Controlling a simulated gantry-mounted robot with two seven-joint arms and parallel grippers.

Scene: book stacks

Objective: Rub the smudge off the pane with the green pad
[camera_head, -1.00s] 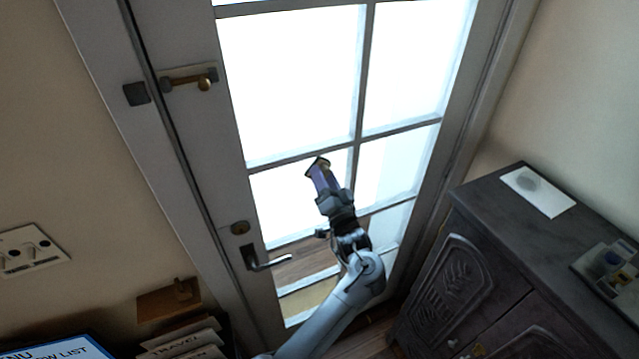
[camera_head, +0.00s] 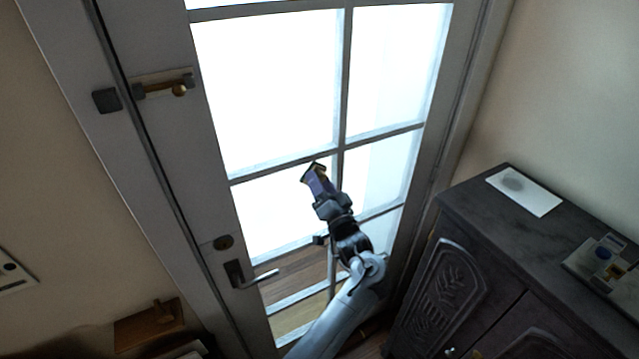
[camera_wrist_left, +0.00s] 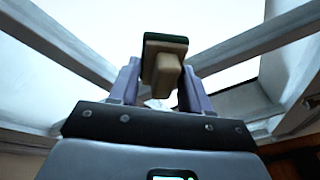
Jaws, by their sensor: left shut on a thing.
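A white rectangular pane (camera_head: 535,196) lies on top of the dark cabinet at the right. A round grey smudge (camera_head: 513,183) shows on its far left part. My left gripper (camera_head: 319,184) is in front of the glazed door, well to the left of the pane. It is shut on the wooden handle of the green pad (camera_head: 313,168). In the left wrist view the green pad (camera_wrist_left: 166,39) sits on the end of its tan handle (camera_wrist_left: 160,72), between the fingers of the gripper (camera_wrist_left: 160,88). The pad is apart from the pane. My right gripper is not in view.
The carved dark cabinet (camera_head: 470,285) stands right of the door (camera_head: 222,190), with a small tray (camera_head: 585,262) on its top near the right edge. A door handle (camera_head: 262,278) juts out at the lower left. A wooden block (camera_head: 150,325) is at lower left.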

